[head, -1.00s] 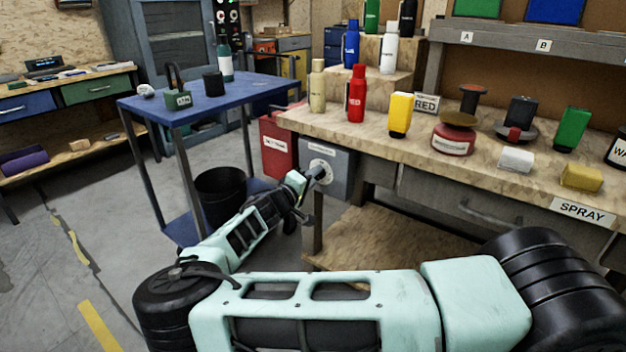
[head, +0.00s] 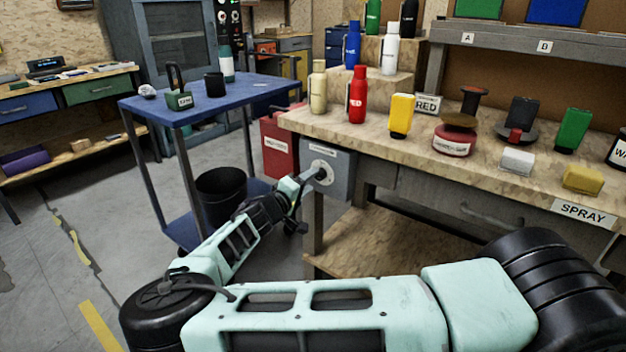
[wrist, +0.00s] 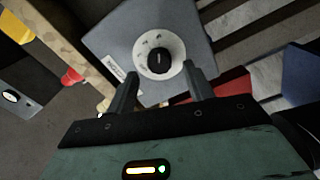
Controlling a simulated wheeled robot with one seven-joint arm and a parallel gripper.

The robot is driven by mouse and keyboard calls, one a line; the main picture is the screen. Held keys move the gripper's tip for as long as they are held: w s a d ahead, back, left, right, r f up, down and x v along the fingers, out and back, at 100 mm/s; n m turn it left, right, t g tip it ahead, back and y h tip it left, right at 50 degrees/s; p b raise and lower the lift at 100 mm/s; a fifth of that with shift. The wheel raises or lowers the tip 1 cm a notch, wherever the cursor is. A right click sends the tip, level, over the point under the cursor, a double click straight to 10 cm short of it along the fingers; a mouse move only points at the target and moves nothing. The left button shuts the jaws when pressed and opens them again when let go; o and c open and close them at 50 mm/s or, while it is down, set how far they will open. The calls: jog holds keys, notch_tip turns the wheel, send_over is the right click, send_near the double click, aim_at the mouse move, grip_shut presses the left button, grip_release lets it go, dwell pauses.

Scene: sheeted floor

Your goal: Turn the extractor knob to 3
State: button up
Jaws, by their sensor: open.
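The extractor knob is a black round knob (wrist: 159,62) with a pointer line, on a white dial. The dial is on a grey box (wrist: 117,40) with a white label. In the head view the grey box (head: 340,178) hangs at the left end of the workbench, and the white dial (head: 321,172) is partly hidden by my gripper. My gripper (wrist: 158,82) is open, its two fingers apart just short of the knob in the wrist view, with nothing between them. The dial's numbers are too small to read.
The workbench top (head: 425,150) carries several bottles and cans. Open floor lies at the left.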

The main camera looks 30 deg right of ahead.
jog(key=v, duration=1.4)
jog(key=shift+a, duration=0.25)
jog(key=shift+s, duration=0.1)
